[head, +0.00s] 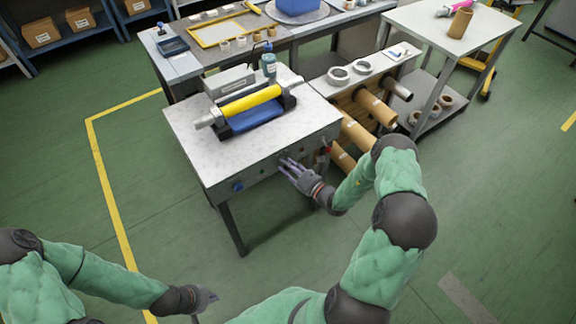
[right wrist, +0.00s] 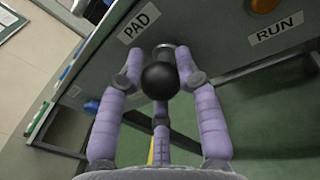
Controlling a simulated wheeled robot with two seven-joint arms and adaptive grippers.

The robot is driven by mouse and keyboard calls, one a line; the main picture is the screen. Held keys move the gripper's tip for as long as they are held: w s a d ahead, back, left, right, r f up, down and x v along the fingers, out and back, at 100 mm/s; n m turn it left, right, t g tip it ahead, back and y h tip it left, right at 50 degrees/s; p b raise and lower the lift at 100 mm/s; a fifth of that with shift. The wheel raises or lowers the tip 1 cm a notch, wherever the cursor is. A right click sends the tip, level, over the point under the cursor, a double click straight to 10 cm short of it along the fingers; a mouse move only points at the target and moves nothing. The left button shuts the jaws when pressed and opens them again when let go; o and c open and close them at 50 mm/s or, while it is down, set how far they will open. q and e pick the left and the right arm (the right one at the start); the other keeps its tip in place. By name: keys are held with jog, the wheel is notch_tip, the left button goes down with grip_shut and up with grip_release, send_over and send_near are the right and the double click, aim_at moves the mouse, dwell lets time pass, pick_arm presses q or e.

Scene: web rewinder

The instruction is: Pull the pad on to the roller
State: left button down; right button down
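The yellow roller (head: 250,102) lies across the machine on the white-topped table (head: 190,125). A blue surface (head: 257,122), perhaps the pad, sits just in front of and below it; I cannot tell whether they touch. My right gripper (head: 291,168) is at the table's front panel. In the right wrist view, the fingers of my right gripper (right wrist: 159,68) are around a black ball knob (right wrist: 160,82) beside the PAD label (right wrist: 139,22). Whether they press on it is unclear. My left gripper (head: 210,298) is low at the front, away from the table, its fingers hard to make out.
A bottle (head: 269,65) stands behind the roller. Brown rolls (head: 357,132) stick out from a rack to the right. The green floor in front of the table is clear.

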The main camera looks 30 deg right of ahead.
jog(key=v, duration=0.1)
jog(key=p+v, duration=0.1)
jog(key=v, duration=0.2)
jog(key=shift+s+a, duration=0.15)
jog(key=shift+a, duration=0.15)
jog(key=shift+r, duration=0.1)
jog(key=c, duration=1.1)
grip_release()
jog(key=shift+o, duration=1.2)
jog(key=shift+s, duration=0.2)
jog(key=shift+s, duration=0.1)
jog(key=v, duration=1.1)
jog(key=shift+s, duration=0.35)
